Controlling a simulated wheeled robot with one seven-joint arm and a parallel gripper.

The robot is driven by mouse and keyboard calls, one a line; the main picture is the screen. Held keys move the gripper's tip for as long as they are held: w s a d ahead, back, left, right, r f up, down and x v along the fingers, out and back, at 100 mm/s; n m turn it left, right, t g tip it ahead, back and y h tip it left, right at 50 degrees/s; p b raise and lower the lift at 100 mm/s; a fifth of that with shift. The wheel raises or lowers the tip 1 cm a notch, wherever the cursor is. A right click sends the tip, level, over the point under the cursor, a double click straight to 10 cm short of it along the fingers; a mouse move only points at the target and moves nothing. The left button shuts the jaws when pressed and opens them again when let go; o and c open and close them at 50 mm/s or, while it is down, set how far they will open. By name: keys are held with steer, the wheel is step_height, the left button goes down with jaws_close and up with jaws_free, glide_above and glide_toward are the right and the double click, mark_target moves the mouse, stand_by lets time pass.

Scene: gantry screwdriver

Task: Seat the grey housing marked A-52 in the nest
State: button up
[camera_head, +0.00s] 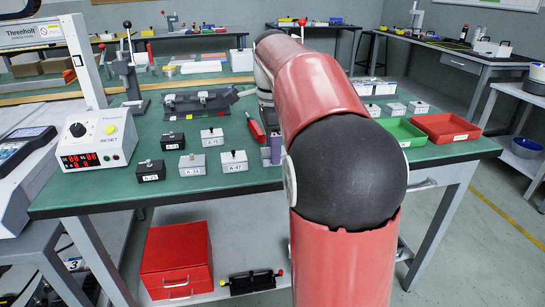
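Several small housings with dark knobs and white labels stand on the green bench top (120,185). Grey ones are a housing reading A-47 (234,162), one whose label looks like A-34 (192,165), and one behind them (212,138). Two darker housings stand at the left (150,171) and behind it (172,142). More grey housings (396,109) stand right of my arm, their labels too small to read. I cannot tell which is A-52. A dark fixture (197,103) lies at the back; I cannot make out the nest. My gripper is hidden behind my red arm.
A white controller with red digits (97,145) stands at the bench's left end, beside a white post (86,62). A green tray (404,132) and a red tray (445,127) sit at the right. A red drawer box (177,258) is on the lower shelf.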

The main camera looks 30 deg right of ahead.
steer(key=c, duration=0.7)
step_height(320, 180, up, 5)
steer(key=p, duration=0.5)
steer(key=shift+r, duration=1)
steer(key=shift+a, duration=0.1)
